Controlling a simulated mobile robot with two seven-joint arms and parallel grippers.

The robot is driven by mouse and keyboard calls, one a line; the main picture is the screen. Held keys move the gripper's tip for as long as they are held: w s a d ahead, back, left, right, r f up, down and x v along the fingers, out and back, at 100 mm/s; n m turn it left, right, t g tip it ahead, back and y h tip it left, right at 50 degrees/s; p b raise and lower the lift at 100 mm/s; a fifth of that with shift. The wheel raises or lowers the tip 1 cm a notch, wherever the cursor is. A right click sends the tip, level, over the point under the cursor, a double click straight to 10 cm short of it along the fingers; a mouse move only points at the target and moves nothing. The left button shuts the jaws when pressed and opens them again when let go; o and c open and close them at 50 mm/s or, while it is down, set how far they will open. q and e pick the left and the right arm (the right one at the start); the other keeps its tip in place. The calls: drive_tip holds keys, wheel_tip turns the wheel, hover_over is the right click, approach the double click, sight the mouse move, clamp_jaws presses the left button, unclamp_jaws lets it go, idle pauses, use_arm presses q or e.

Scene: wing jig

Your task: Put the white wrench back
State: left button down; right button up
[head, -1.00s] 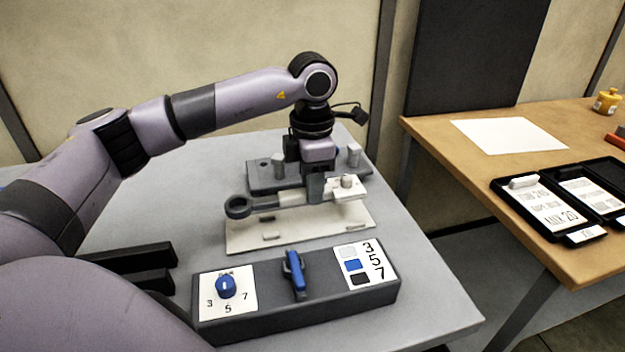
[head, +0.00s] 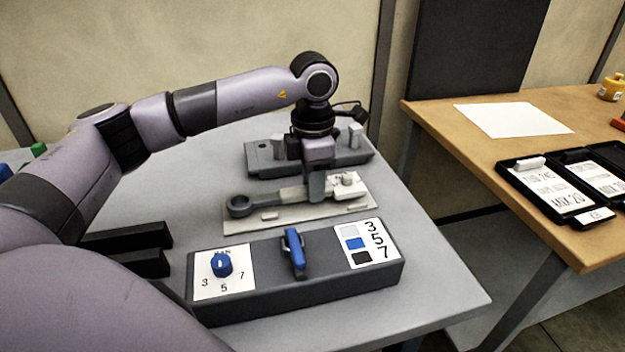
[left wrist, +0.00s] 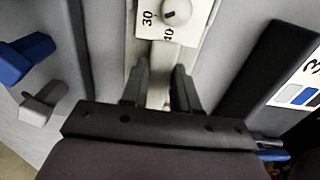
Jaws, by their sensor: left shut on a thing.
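The white wrench has a dark grey ring end (head: 241,205), a pale shaft and a white dial plate with a knob (head: 346,184) at its right end. My left gripper (head: 314,196) points down and is shut on the shaft, just left of the dial plate. In the left wrist view the shaft (left wrist: 160,82) lies between the fingers of the left gripper (left wrist: 161,84), with the dial plate (left wrist: 172,20) beyond them. The wrench lies low over a pale board (head: 290,219); I cannot tell whether they touch. My right gripper is not in view.
A dark box (head: 320,284) with a blue dial, blue lever and number labels stands in front of the board. A grey block (head: 345,160) with upright posts stands behind. Black bars (head: 125,238) lie at left. A wooden table (head: 450,125) stands at right.

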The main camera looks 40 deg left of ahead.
use_arm(q)
drive_tip(key=shift+f, duration=0.1)
drive_tip(key=shift+f+b, duration=0.45)
drive_tip(key=shift+f, duration=0.05)
drive_tip(key=c, duration=0.8)
unclamp_jaws()
wheel_tip(320, 180, up, 7)
drive_tip(key=shift+r, duration=0.1)
